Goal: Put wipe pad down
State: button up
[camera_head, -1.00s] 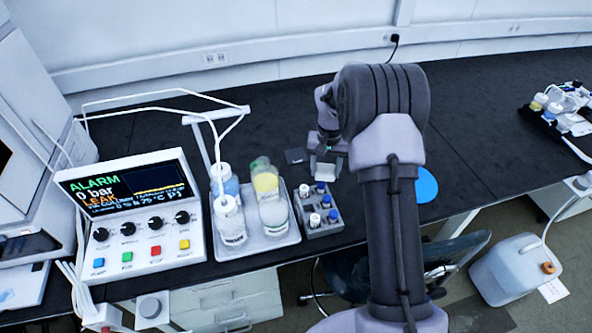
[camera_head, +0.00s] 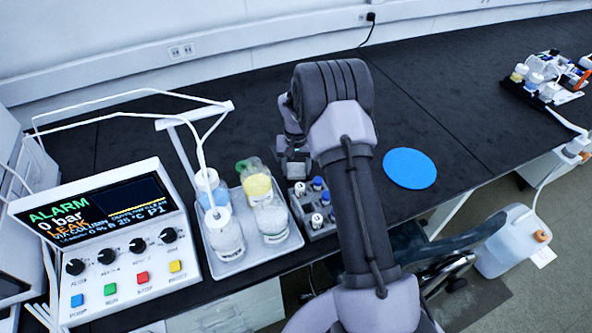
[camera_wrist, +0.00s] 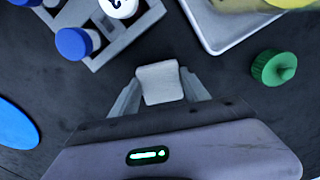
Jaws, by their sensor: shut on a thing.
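My gripper (camera_wrist: 160,88) is shut on a pale grey-white wipe pad (camera_wrist: 160,82) in the wrist view. The pad is between the two fingers, over the black bench; I cannot tell whether it touches the surface. In the head view my gripper (camera_head: 293,168) is behind the vial rack and right of the bottle tray, largely covered by my arm. The pad is hard to make out there.
The grey vial rack (camera_head: 323,230) and the bottle tray (camera_head: 232,268) are close to my gripper. A green cap (camera_wrist: 273,67) shows near the tray. A blue disc (camera_head: 410,168) lies right of my arm. The bench behind is clear.

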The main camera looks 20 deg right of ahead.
jog(key=shift+f, duration=0.1)
jog(key=o, duration=1.3)
